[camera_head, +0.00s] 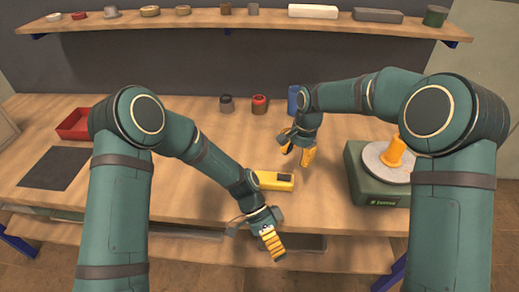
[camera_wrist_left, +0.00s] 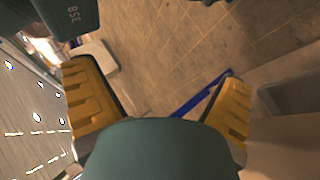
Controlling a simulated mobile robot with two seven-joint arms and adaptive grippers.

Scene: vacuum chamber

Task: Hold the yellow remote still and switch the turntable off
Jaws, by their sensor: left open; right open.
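The yellow remote (camera_head: 273,180) lies on the wooden table near its front edge, with a dark end at the right. The turntable (camera_head: 384,170) is a green box with a pale round plate at the right of the table. A yellow-orange object (camera_head: 396,153) stands on its plate. My left gripper (camera_head: 272,244) is open and empty, just in front of the table edge and below the remote. In the left wrist view its two yellow fingers (camera_wrist_left: 165,105) are apart over the floor. My right gripper (camera_head: 298,148) is open and empty, above the table behind the remote.
A red tray (camera_head: 76,124) and a dark mat (camera_head: 56,168) lie at the left. A shelf (camera_head: 230,18) with several small items runs along the wall.

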